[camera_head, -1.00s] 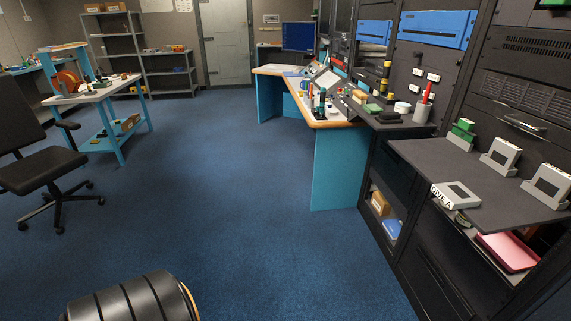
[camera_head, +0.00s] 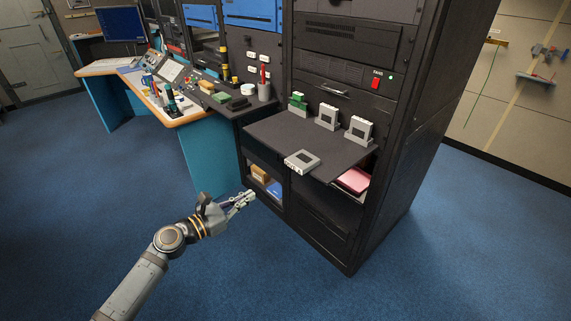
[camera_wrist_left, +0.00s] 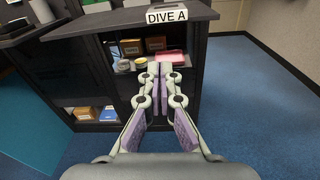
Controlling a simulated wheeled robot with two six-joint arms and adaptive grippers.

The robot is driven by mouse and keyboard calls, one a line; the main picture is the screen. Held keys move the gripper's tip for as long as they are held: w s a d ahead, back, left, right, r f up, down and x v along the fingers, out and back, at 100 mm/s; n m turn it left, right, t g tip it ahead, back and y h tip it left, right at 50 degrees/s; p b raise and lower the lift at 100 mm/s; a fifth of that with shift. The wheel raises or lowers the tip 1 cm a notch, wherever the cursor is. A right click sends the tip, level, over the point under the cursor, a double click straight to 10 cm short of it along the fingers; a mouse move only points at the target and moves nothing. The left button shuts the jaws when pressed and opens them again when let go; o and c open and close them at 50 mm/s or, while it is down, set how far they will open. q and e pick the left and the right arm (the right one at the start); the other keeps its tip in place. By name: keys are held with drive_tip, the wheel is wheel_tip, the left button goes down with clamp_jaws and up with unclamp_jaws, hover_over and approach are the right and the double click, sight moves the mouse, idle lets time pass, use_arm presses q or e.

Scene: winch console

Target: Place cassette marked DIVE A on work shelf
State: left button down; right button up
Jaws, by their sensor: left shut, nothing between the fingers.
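The grey cassette marked DIVE A (camera_head: 302,161) lies flat at the front edge of the dark work shelf (camera_head: 275,130). Its front edge appears to reach the shelf's edge. In the left wrist view its white label, DIVE A (camera_wrist_left: 167,15), faces me at the top. My left gripper (camera_head: 250,196) is shut and empty, below and to the left of the cassette in the head view, apart from it. In the left wrist view the closed fingers (camera_wrist_left: 161,70) point at the rack's lower shelves, below the label. My right gripper is not in view.
Two upright grey cassettes (camera_head: 328,117) (camera_head: 359,130) and a green item (camera_head: 298,103) stand at the shelf's back. Below are a pink tray (camera_head: 354,180) and boxes (camera_head: 259,173). A console desk (camera_head: 187,115) adjoins on the left. The blue floor in front is open.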

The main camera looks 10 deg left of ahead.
use_arm(q)
wheel_tip(320, 180, up, 3)
drive_tip(key=d, duration=0.1)
drive_tip(key=p, duration=0.3)
approach(305, 158)
drive_tip(key=shift+w+f+n+h, duration=0.3)
drive_tip(key=shift+w+f+h, duration=0.1)
drive_tip(key=shift+f, duration=0.1)
drive_tip(key=shift+w+d+f, duration=0.1)
drive_tip(key=shift+w+d, duration=0.25)
drive_tip(key=shift+w, duration=0.05)
drive_tip(key=shift+w+d+b, duration=0.2)
drive_tip(key=shift+w+b, duration=0.1)
drive_tip(key=shift+w, duration=0.05)
drive_tip(key=b+x, duration=0.1)
drive_tip(key=x, duration=0.5)
drive_tip(key=shift+w+d+b, duration=0.25)
drive_tip(key=shift+b, duration=0.05)
drive_tip(key=shift+w+d, duration=0.2)
drive_tip(key=shift+w, duration=0.1)
